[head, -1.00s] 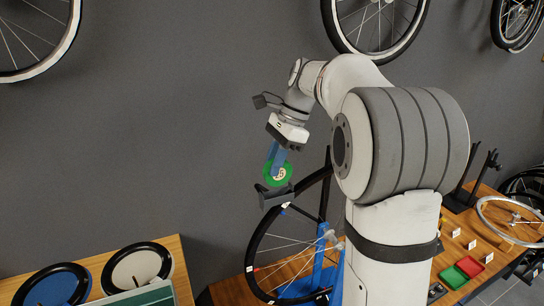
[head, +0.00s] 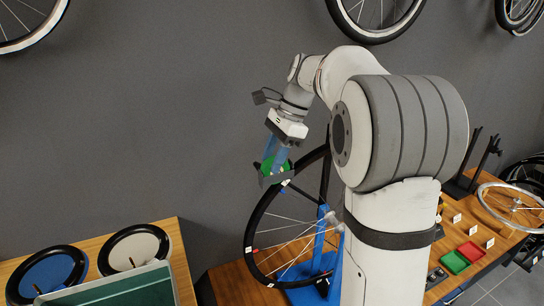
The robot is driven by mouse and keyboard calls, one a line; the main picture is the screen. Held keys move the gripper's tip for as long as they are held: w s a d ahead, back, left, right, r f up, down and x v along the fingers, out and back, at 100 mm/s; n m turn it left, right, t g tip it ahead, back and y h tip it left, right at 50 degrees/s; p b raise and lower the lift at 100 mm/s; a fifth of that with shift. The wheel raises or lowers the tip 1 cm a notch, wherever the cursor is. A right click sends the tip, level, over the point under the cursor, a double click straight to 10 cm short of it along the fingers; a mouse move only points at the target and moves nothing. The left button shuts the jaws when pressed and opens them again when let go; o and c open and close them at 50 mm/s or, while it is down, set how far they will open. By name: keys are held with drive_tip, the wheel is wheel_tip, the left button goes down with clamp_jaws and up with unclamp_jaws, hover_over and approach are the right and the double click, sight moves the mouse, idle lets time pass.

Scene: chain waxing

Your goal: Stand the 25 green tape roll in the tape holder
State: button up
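The green tape roll (head: 268,164) is below my gripper (head: 273,160) in the head view, with the blue fingers reaching down at it. The grey tape holder (head: 275,176) covers the roll's lower front, and the roll's white label face is hidden. The roll looks to be in or just behind the holder; I cannot tell whether it rests on its base. The fingers are too small and overlapped to tell whether they still grip the roll.
A wheel (head: 252,222) in a blue stand (head: 318,270) is close below. A wooden bench (head: 228,285) carries red (head: 470,251) and green (head: 454,262) trays at right. Blue (head: 48,277) and white (head: 135,248) discs lie at left. The grey wall is behind.

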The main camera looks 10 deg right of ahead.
drive_tip(key=shift+o, duration=0.3)
drive_tip(key=v, duration=0.7)
drive_tip(key=shift+d+r, duration=0.15)
drive_tip(key=shift+r, duration=0.25)
